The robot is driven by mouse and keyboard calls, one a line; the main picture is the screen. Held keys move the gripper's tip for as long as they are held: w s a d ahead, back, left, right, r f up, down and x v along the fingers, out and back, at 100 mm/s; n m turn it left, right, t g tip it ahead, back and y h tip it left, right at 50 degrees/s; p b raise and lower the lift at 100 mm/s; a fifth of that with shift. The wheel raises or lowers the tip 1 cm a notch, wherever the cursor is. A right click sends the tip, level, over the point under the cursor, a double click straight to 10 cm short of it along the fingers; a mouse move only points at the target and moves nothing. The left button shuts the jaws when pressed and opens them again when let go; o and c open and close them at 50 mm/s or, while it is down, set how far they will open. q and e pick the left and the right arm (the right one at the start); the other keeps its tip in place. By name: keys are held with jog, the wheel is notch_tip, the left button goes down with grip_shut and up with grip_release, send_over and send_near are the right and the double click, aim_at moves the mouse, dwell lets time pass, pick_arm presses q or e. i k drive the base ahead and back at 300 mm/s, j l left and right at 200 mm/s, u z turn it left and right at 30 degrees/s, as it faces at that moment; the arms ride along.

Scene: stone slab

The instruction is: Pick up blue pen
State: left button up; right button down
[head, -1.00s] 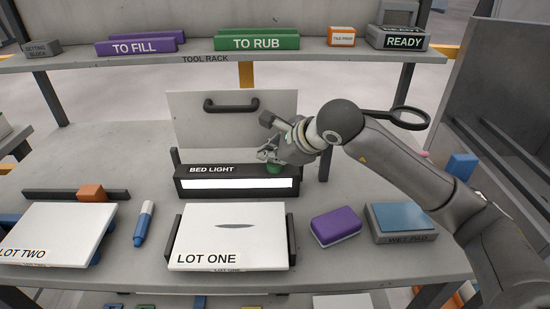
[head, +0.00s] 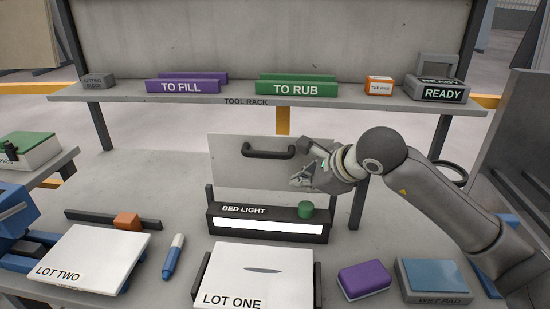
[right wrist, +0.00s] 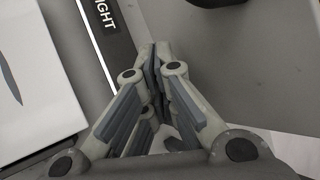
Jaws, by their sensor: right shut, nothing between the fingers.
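The blue pen (head: 173,257) has a blue body and a pale cap. It lies on the slab between the LOT TWO board and the LOT ONE board in the head view. My right gripper (head: 303,178) is shut and empty, above and behind the bed light, in front of the panel with the black handle. It is well to the right of the pen and apart from it. In the right wrist view its fingers (right wrist: 154,62) meet with nothing between them; the pen is not in that view.
The bed light (head: 268,226) with a green knob (head: 305,210) stands behind the LOT ONE board (head: 258,277). The LOT TWO board (head: 85,262) lies left. A purple block (head: 363,281) and wet pad (head: 435,280) sit right. A tool rack (head: 225,99) spans the back.

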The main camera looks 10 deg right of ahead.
aim_at(170, 267)
jog(key=k+l, duration=0.5)
jog(key=k, duration=0.2)
jog(key=k+l, duration=0.45)
jog(key=k, duration=0.2)
